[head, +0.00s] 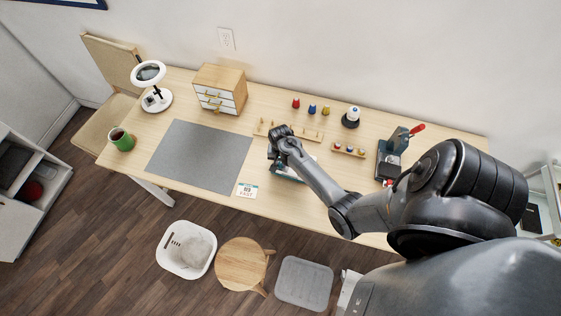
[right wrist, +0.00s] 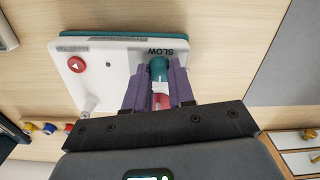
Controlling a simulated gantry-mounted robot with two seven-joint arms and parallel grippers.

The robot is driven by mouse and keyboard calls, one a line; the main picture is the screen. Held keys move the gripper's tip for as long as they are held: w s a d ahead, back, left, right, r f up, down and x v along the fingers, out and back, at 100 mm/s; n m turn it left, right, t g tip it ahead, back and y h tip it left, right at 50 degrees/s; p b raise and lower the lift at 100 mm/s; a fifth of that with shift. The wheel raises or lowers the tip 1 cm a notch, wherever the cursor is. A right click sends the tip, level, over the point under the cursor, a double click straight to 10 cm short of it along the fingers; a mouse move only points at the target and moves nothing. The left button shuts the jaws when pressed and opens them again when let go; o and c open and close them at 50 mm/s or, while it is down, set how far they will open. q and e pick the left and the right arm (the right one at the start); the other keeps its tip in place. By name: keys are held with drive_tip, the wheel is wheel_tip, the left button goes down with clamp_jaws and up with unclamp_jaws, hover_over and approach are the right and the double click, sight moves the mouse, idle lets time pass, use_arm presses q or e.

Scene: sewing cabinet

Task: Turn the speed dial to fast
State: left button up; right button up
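The machine's white panel with a teal edge (right wrist: 105,55) fills the upper left of the right wrist view. It has a round red button with a white arrow and the word SLOW, upside down. The speed dial (right wrist: 160,82), teal with a red and white part, stands beside SLOW. My right gripper (right wrist: 158,70) has its purple fingers closed on both sides of the dial. Where the dial points, and any FAST mark on the panel, I cannot see. My left gripper is not in view.
A small card (head: 247,190) lies at the table's front edge beside a grey mat (head: 200,155). Behind the machine are a wooden rack (head: 295,131) and colored spools (head: 312,109). A press with a red handle (head: 392,150) stands right. The mat is bare.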

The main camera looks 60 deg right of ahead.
sight(280, 163)
clamp_jaws()
drive_tip(key=shift+r+n+p, duration=0.2)
drive_tip(key=shift+n+p, duration=0.2)
drive_tip(key=shift+p, duration=0.15)
drive_tip(key=shift+n, duration=0.3)
drive_tip(key=shift+f, duration=0.2)
drive_tip(key=o, duration=0.7)
unclamp_jaws()
drive_tip(key=shift+c, duration=0.2)
wheel_tip(280, 163, up, 11)
drive_tip(key=p, duration=0.1)
